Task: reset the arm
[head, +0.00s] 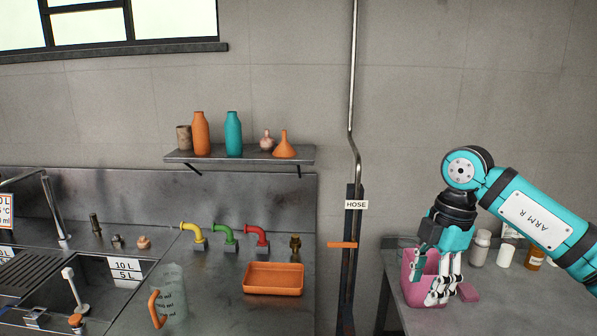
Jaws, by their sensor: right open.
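My right arm comes in from the right edge, marked "ARM R", and bends downward at the wrist. My right gripper (440,287) points down at the pink container (411,268) on the right-hand table and hides part of it. The gripper is open. I cannot tell whether its fingers touch the container. My left gripper is not in the picture.
A pink block (467,292), white bottles (480,248) and a brown bottle (535,258) stand near the right gripper. A vertical hose post (350,270) separates this table from the sink counter. An orange tray (273,279) and a clear jug (172,290) stand on the counter.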

